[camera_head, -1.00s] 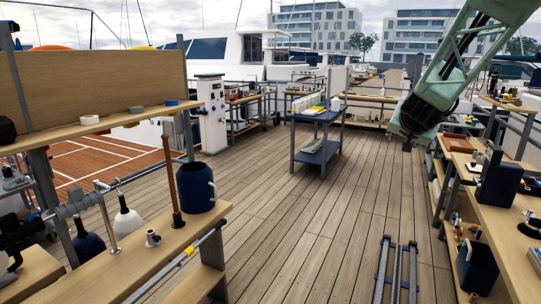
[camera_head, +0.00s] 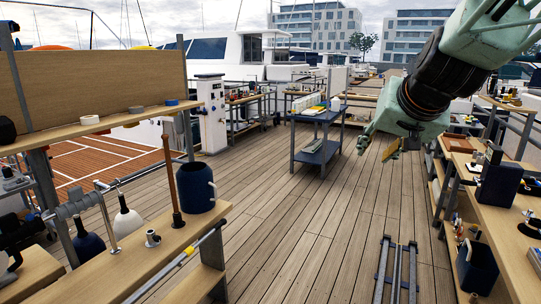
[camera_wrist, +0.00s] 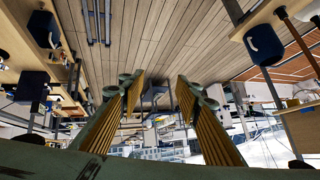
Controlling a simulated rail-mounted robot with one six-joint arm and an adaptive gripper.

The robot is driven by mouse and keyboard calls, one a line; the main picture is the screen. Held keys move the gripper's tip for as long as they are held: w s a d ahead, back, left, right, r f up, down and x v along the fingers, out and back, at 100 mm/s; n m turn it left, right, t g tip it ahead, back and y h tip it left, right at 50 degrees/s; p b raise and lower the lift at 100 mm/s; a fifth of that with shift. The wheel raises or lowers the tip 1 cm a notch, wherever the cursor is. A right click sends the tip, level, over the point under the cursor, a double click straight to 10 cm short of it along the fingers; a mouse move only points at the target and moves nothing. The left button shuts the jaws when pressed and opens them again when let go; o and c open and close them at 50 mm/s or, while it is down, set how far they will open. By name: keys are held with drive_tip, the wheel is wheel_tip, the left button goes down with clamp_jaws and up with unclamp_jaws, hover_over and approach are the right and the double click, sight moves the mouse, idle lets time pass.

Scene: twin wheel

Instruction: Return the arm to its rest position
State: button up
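My gripper (camera_head: 378,143) hangs from my green arm at the upper right of the head view, above the open deck. Its two fingers are spread apart with nothing between them. The wrist view shows the same gripper (camera_wrist: 157,88) with ribbed yellow finger pads and a wide empty gap. It touches nothing that I can see. The wrist picture is upside down, with the deck at the top.
A blue cart (camera_head: 318,155) with bottles stands mid-deck. A wooden bench (camera_head: 150,258) with a dark blue mug (camera_head: 196,188) is at left. Another workbench (camera_head: 510,250) lines the right. A grey rail frame (camera_head: 397,270) lies on the deck. The middle deck (camera_head: 290,220) is clear.

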drive_tip(key=s+a+f+n+g, duration=0.1)
drive_tip(key=s+a+f, duration=0.1)
drive_tip(key=s, duration=1.2)
drive_tip(key=s+a+f+n+g, duration=0.1)
drive_tip(key=s+a+f+g, duration=0.1)
drive_tip(key=s, duration=1.2)
drive_tip(key=s+a+f+n+g, duration=0.1)
drive_tip(key=s+f, duration=0.3)
drive_tip(key=s, duration=1)
drive_tip(key=shift+s+a+n+g, duration=0.3)
drive_tip(key=shift+a+n+g, duration=0.1)
drive_tip(key=shift+a+g, duration=0.4)
drive_tip(key=shift+f, duration=0.1)
